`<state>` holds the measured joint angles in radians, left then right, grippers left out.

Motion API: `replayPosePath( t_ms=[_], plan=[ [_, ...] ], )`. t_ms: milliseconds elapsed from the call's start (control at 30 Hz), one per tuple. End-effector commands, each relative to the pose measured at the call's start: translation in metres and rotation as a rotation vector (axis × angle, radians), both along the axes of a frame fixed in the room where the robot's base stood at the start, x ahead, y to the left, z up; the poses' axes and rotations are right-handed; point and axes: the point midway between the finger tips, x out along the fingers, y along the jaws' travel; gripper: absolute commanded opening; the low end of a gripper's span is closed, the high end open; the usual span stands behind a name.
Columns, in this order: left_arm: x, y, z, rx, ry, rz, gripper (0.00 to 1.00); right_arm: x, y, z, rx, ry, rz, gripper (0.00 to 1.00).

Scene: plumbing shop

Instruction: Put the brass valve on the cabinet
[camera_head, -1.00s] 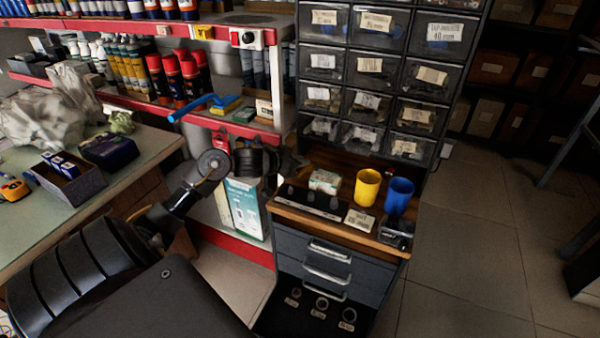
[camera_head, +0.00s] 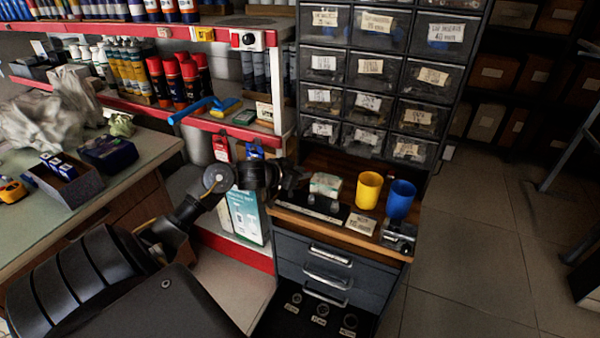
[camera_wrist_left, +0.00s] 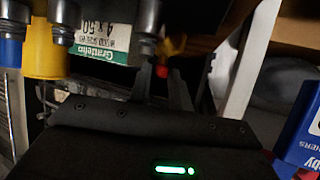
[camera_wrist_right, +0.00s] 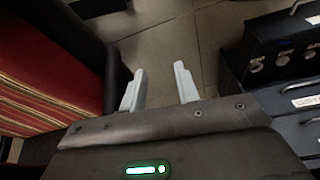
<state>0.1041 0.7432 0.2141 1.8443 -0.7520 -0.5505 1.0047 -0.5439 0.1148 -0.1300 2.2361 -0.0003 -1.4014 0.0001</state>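My left gripper (camera_head: 290,178) is over the left rear part of the cabinet top (camera_head: 345,238). In the left wrist view its dark fingers (camera_wrist_left: 162,82) stand a little apart, with a small brass-orange piece with a red part, which looks like the brass valve (camera_wrist_left: 172,46), between and just beyond the tips. It seems held, but the view is dark. In the head view the valve cannot be made out. My right gripper (camera_wrist_right: 160,85) is open and empty, above the floor in the right wrist view.
The cabinet top bears a black strip with knobs (camera_head: 310,204), a white-green box (camera_head: 326,185), a yellow cup (camera_head: 368,190), a blue cup (camera_head: 400,198) and a label card (camera_head: 361,223). Drawer bins (camera_head: 370,80) rise behind. A red-edged shelf (camera_head: 240,130) stands left.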

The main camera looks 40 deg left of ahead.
Motion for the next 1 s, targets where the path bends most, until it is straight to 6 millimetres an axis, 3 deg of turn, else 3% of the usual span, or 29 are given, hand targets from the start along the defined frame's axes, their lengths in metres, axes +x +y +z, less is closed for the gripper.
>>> replayPosePath(
  t_ms=[167,700,1000],
  plan=[
    [-0.008,0.001,0.005,0.001,0.002,0.000,0.20,0.000,0.000,0.002,0.001,-0.003,0.000,0.31],
    [-0.095,0.008,0.047,0.001,0.002,0.001,0.20,0.000,0.002,-0.057,-0.002,0.036,0.006,0.31],
    [-0.108,0.009,0.053,0.000,0.000,-0.001,0.20,-0.001,0.002,-0.066,-0.002,0.039,0.007,0.31]
  ],
)
